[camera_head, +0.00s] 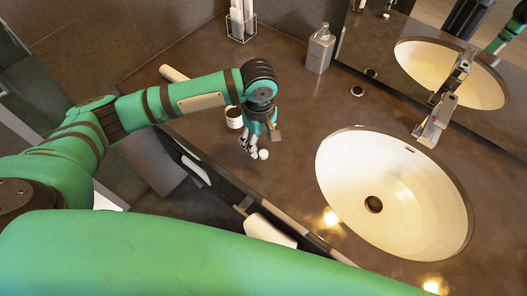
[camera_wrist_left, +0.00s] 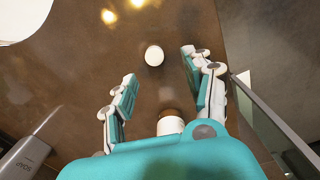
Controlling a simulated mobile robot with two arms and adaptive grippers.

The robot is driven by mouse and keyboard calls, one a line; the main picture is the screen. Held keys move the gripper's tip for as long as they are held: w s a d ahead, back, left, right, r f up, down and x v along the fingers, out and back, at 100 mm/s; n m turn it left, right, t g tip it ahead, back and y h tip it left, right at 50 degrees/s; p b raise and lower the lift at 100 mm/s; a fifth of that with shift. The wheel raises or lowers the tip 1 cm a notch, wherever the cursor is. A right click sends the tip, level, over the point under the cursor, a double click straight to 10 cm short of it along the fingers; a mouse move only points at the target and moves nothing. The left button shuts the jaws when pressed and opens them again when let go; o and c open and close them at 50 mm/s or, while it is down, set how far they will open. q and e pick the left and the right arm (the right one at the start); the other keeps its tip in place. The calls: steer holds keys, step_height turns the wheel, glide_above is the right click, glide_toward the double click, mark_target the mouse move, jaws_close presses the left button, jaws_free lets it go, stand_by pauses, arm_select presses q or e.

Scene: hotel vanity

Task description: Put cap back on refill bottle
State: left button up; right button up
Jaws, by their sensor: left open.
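A small round white cap (camera_head: 263,154) lies on the brown counter, just beyond the fingertips of my left gripper (camera_head: 253,148). It also shows in the left wrist view (camera_wrist_left: 154,55), ahead of the fingers and apart from them. My left gripper (camera_wrist_left: 157,85) is open and empty above the counter. A small white container with a dark top (camera_head: 233,118) stands behind the gripper; a white cylinder in the wrist view (camera_wrist_left: 170,125), partly hidden by my gripper, seems to be it. I cannot tell for sure that it is the refill bottle. My right gripper is not in view.
A grey soap bottle (camera_head: 319,52) stands by the mirror, also seen in the wrist view (camera_wrist_left: 24,158). The white sink (camera_head: 345,165) and its faucet (camera_head: 437,118) are to the right. A clear holder (camera_head: 241,27) stands at the back. A rolled white item (camera_head: 174,73) lies near the counter's left edge.

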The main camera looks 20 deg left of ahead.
mark_target(263, 153)
arm_select(q)
steer(key=f, duration=0.1)
steer(key=f+p, duration=0.1)
steer(key=f, duration=0.3)
steer(key=shift+w+d+f, duration=0.1)
steer(key=shift+w+d, duration=0.05)
steer(key=shift+d, duration=0.25)
steer(key=c, duration=0.8)
